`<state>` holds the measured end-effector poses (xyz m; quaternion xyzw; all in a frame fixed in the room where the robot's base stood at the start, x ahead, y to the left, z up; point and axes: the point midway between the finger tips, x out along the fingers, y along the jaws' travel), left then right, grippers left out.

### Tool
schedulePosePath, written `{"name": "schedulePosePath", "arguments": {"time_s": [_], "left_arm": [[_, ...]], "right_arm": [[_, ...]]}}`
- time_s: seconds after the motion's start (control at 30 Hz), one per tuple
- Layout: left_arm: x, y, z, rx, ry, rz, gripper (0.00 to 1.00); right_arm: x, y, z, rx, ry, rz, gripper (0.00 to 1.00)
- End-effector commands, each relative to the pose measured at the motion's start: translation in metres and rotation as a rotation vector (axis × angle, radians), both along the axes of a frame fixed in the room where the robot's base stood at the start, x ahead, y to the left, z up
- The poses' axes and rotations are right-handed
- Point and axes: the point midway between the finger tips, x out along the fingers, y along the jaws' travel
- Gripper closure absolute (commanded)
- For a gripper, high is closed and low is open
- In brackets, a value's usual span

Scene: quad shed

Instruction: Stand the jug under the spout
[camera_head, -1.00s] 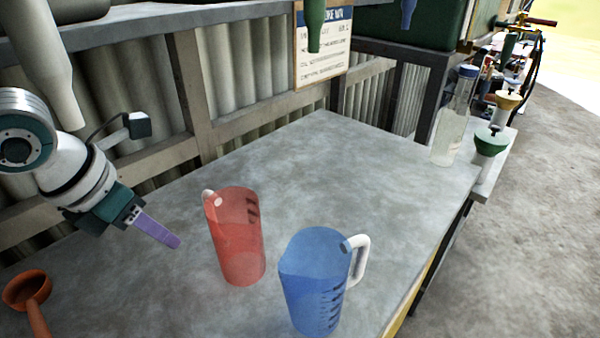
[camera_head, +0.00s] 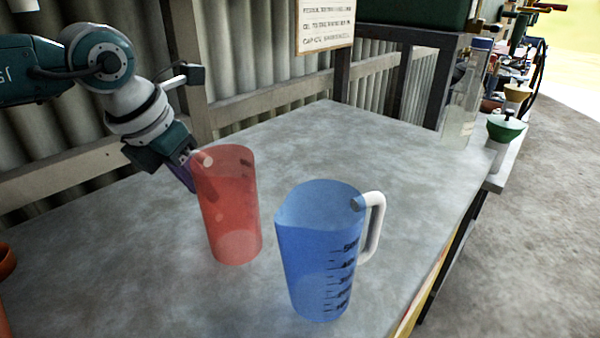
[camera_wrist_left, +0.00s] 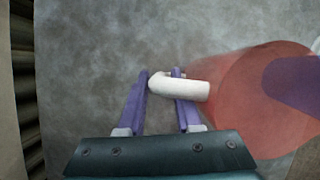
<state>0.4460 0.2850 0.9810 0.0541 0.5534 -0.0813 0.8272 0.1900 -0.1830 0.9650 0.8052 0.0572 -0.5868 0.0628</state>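A translucent red jug (camera_head: 230,215) stands upright on the grey bench, its white handle facing my left gripper. A translucent blue jug (camera_head: 318,255) with dark markings and a white handle stands to its right. My left gripper (camera_head: 192,178) is at the red jug's handle side, partly hidden behind the jug. In the left wrist view its two purple fingers (camera_wrist_left: 160,75) are apart. The white handle (camera_wrist_left: 185,89) crosses the right finger, its end between the fingertips; I cannot tell whether they touch. No spout is clearly visible now. My right gripper is not in view.
A clear bottle (camera_head: 462,110) stands at the bench's far right corner. An orange item (camera_head: 5,262) is cut off at the left edge. A lettered sign (camera_head: 326,22) hangs behind. The grey bench (camera_head: 325,140) is clear behind the jugs.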

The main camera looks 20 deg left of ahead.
Motion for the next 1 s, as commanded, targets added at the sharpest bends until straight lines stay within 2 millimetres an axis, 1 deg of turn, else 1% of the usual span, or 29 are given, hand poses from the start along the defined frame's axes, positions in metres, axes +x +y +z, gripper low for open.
{"name": "schedulePosePath", "arguments": {"time_s": [0.03, 0.23, 0.53, 1.0], "left_arm": [[0.0015, -0.0002, -0.0036, 0.000, -0.002, 0.000, 0.67], [0.0014, -0.0001, -0.0008, 0.000, -0.001, 0.000, 0.67], [0.0011, 0.0000, -0.0011, 0.000, -0.001, 0.000, 1.00], [0.0010, 0.0001, -0.0013, 0.001, 0.000, 0.000, 1.00]], "right_arm": [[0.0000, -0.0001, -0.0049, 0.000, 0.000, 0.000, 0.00], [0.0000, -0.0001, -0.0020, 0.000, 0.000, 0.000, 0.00], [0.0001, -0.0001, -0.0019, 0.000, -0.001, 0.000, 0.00], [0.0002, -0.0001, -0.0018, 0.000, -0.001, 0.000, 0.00]]}}
